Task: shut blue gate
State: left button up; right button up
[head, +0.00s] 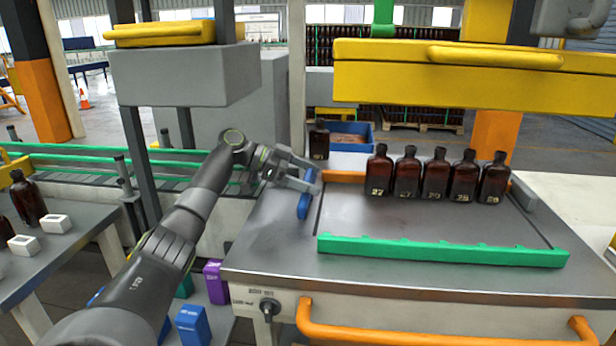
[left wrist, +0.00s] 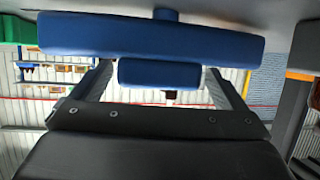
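The blue gate (head: 304,206) stands at the left edge of the steel table, beside my left gripper. In the left wrist view it is a wide blue bar (left wrist: 150,37) across the top, with a smaller blue block (left wrist: 158,74) below it. My left gripper (head: 314,178) is at the gate with its fingers apart. In the wrist view the block lies between the two fingers, with narrow gaps showing at its sides. Contact cannot be made out. My right gripper is not in view.
Several amber bottles (head: 435,178) stand in a row on the steel table (head: 270,255), behind a green rail (head: 440,250). Another bottle (head: 319,140) stands by a blue crate (head: 355,134) behind. A yellow-and-grey machine head (head: 470,80) overhangs the table. An orange handle (head: 440,335) runs along the front.

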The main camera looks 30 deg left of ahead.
pick_arm(q)
jog(key=b+v, duration=0.1)
jog(key=v, duration=1.1)
jog(key=shift+b, duration=0.4)
jog(key=shift+f, duration=0.1)
